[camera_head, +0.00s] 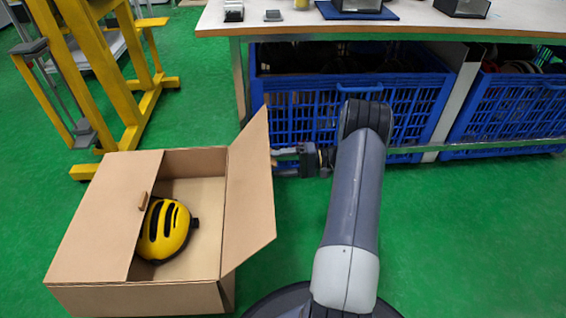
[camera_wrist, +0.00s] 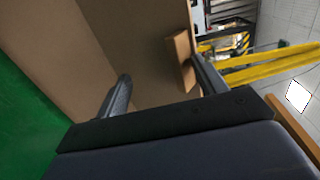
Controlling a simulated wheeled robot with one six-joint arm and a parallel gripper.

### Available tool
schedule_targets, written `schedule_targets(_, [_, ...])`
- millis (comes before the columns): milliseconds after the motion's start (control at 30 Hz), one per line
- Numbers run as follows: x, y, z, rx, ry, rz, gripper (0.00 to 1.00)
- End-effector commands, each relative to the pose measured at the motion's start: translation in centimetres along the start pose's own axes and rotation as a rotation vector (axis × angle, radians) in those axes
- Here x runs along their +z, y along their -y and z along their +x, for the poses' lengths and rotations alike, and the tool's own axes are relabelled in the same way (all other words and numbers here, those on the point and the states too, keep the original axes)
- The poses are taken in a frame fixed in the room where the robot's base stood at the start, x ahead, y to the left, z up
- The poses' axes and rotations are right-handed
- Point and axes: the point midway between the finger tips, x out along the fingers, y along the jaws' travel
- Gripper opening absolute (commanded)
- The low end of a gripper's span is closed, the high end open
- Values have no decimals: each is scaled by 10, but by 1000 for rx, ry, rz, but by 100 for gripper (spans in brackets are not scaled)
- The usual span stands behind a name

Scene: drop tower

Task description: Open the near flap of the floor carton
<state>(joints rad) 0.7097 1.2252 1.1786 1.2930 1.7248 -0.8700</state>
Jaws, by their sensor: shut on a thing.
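The floor carton (camera_head: 150,297) stands on the green floor at the left of the head view. Its right-hand flap, on my arm's side (camera_head: 250,195), stands raised and leans outward. Its left-hand flap (camera_head: 103,215) lies over the left part of the opening and has a small brown tab (camera_head: 143,201). A yellow helmet (camera_head: 164,230) lies inside, partly under that flap. My gripper (camera_head: 280,161) is at the outer edge of the raised flap. In the wrist view, my gripper (camera_wrist: 160,69) is shut on the raised flap's small tab (camera_wrist: 180,61); the exact contact is partly hidden.
A workbench (camera_head: 400,22) stands behind, with blue crates (camera_head: 345,105) beneath it, close behind my gripper. A yellow frame (camera_head: 110,75) stands behind the carton at the left. Green floor is clear at the right.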

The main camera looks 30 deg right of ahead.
Motion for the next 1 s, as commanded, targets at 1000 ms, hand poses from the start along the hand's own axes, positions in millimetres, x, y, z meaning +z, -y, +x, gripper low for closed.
schedule_targets(1000, [0, 0, -107, -2, 1, -1, 22])
